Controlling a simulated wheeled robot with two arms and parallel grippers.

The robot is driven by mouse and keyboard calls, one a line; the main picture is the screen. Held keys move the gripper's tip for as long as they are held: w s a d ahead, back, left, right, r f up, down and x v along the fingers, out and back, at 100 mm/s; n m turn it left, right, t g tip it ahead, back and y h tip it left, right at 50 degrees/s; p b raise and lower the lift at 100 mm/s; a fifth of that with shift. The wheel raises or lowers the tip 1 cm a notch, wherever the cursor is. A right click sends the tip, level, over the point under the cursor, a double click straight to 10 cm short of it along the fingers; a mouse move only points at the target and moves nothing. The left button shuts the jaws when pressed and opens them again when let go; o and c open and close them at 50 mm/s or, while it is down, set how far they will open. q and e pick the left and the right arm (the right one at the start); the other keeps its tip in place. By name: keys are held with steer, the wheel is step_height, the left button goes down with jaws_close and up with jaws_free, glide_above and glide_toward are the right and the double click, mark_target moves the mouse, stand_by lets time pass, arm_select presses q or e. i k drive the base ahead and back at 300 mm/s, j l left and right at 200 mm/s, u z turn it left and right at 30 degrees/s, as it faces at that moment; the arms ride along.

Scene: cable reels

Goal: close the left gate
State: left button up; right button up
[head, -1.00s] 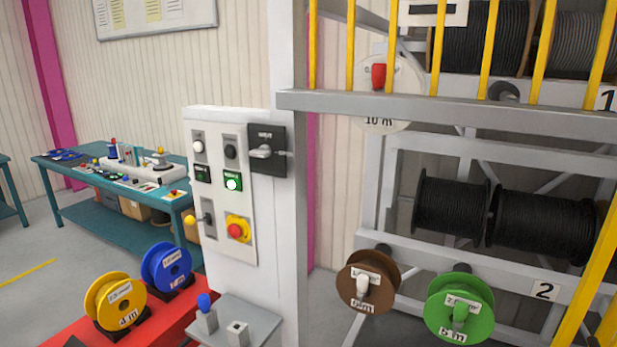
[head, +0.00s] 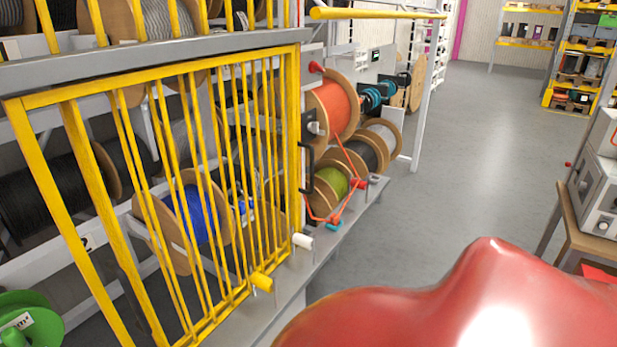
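A yellow barred gate (head: 293,130) hangs below a grey beam (head: 130,58) in front of the cable rack. Its bars look doubled in places, as if two panels overlap; I cannot tell which panel is the left gate. A black handle (head: 305,168) is at its right edge. The rack front left of the slanted yellow post (head: 62,215) looks uncovered. Neither of my grippers is in view.
A blue cable reel (head: 197,213) sits behind the bars. A green reel (head: 24,318) is at the lower left. Orange (head: 335,105) and other cable reels stand right of the gate below a yellow rail (head: 378,13). Clear grey floor (head: 480,150) lies to the right.

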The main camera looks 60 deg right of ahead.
mark_target(15, 107)
steer(key=z, duration=1.55)
steer(key=l+u, duration=0.3)
steer(key=l, duration=0.3)
steer(key=l+u, duration=0.3)
steer(key=l, duration=0.3)
